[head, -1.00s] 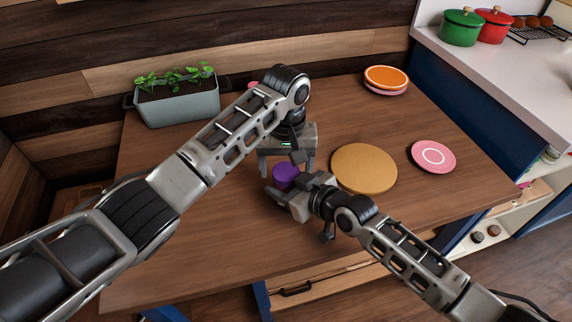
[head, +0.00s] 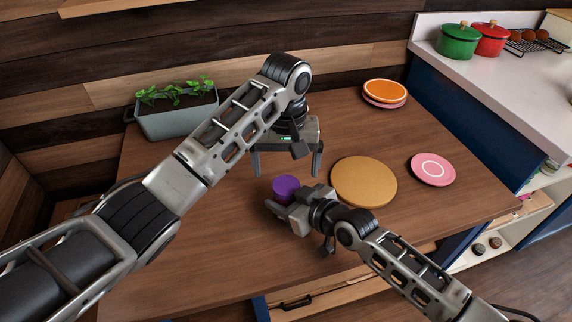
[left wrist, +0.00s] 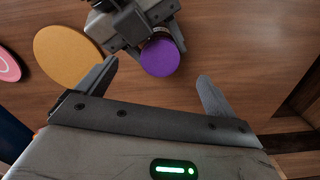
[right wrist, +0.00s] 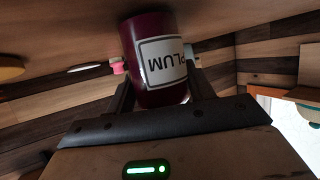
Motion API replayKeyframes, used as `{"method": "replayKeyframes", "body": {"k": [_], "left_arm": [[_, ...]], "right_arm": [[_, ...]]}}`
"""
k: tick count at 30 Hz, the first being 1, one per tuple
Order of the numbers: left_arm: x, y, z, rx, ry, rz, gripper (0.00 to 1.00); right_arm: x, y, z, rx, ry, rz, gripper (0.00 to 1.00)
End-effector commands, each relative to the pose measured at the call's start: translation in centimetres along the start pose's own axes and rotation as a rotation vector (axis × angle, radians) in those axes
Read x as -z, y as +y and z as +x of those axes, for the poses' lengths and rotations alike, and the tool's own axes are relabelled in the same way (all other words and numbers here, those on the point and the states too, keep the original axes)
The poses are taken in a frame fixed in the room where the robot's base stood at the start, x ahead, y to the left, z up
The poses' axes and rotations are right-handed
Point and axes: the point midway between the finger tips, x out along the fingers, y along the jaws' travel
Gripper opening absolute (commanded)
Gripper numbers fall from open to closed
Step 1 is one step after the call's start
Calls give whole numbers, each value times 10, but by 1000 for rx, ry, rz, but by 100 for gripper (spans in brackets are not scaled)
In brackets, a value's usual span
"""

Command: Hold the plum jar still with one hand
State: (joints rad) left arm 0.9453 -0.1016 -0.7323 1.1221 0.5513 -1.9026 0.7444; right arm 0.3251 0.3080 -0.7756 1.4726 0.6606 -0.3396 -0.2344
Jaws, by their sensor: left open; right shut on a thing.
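The plum jar has a purple lid (head: 286,187) and stands on the wooden table (head: 230,240). In the right wrist view the jar (right wrist: 152,85) is dark red with a white label reading PLUM. My right gripper (head: 280,203) is shut on the jar's side, below the lid. My left gripper (head: 288,172) is open and empty, above and behind the jar in the head view. In the left wrist view the purple lid (left wrist: 160,57) lies beyond and between my open left fingers (left wrist: 157,80), apart from them.
A round tan board (head: 364,182) lies right of the jar, with a pink plate (head: 433,169) beyond it. Stacked plates (head: 385,91) sit at the back right. A planter (head: 178,120) stands at the back left. The table's front left is clear.

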Motion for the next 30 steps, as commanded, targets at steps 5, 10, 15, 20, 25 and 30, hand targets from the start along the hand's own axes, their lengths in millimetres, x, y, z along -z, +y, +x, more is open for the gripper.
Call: {"method": "replayKeyframes", "body": {"k": [5,10,15,20,25,30], "left_arm": [[0,0,0,0,-1,0,99],[0,0,-2,0,0,0,99],[0,0,-23,-1,2,1,99],[2,-1,-57,3,8,0,99],[2,-1,-87,4,8,-1,99],[1,-1,-110,2,4,-1,99]], "right_arm": [[2,0,0,0,4,0,0],[2,0,0,0,4,0,0],[2,0,0,0,4,0,0],[2,0,0,0,4,0,0],[2,0,0,0,4,0,0],[2,0,0,0,4,0,0]]}}
